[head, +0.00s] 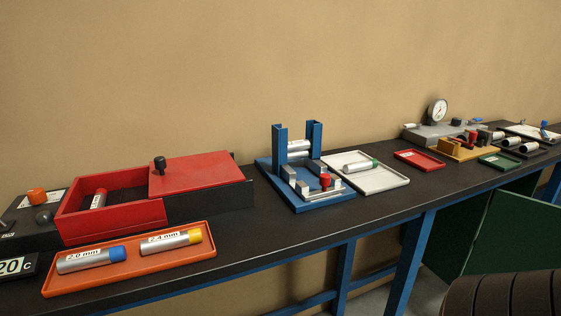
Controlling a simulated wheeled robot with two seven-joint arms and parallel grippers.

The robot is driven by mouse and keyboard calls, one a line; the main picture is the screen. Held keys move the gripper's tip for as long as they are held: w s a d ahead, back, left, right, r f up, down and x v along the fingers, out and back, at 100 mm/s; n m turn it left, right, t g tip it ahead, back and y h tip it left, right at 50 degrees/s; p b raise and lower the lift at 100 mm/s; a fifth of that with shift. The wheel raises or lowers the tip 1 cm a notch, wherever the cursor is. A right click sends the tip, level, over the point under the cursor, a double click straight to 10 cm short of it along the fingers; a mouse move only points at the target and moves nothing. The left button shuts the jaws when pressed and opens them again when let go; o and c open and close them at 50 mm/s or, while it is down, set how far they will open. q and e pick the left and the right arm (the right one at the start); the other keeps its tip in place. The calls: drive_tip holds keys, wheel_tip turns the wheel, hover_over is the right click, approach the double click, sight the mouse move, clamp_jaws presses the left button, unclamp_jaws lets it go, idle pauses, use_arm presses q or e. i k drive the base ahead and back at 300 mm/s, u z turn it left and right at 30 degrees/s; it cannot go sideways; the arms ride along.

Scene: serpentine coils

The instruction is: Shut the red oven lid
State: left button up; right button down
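The red oven (112,222) is a box on the left part of the dark bench. Its red lid (193,172) has a black knob (160,164) and sits slid to the right, so it covers the right part and the left part of the box is open. A metal cylinder with a red end (99,198) lies inside the open part. Neither of my grippers shows in the head view.
An orange tray (136,276) with a blue-capped (91,259) and a yellow-capped cylinder (171,240) lies in front of the oven. A control box (29,222) stands left. A blue fixture (305,198), a white tray (383,184) and a dial gauge (437,111) stand right.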

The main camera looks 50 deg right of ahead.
sight(172, 176)
drive_tip(key=z, duration=0.9)
drive_tip(key=k, duration=1.1)
drive_tip(key=z, duration=0.35)
drive_tip(key=i, duration=0.7)
drive_tip(key=u, duration=0.45)
